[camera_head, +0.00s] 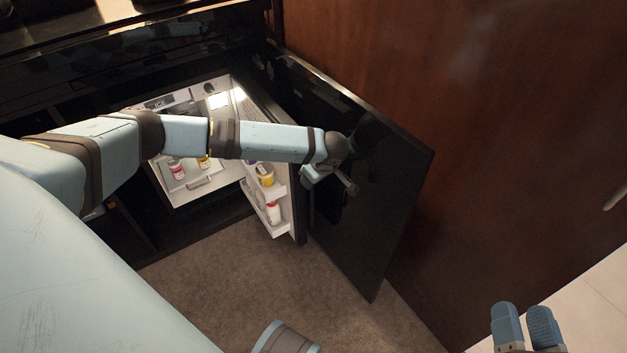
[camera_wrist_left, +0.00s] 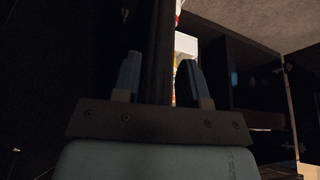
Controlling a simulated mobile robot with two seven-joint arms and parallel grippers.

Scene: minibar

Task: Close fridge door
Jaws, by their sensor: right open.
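The minibar fridge (camera_head: 188,190) stands open, with its lit white interior visible. Its fridge door (camera_head: 283,228) is swung out and has white shelves on its inner side. A larger black door panel (camera_head: 375,215) stands open to its right. My left arm crosses in front of the fridge. My left gripper (camera_head: 330,178) is near the fridge door's outer edge, in front of the black panel. In the left wrist view its fingers (camera_wrist_left: 160,80) are apart, with a dark upright edge between them; contact is unclear. My right gripper (camera_head: 527,322) is open and empty at the bottom right.
Small bottles (camera_head: 273,212) stand on the door shelves, and others are inside the fridge. A brown wood panel (camera_head: 480,130) rises close on the right. Brown carpet (camera_head: 235,270) is clear below the door. A dark counter runs along the top left.

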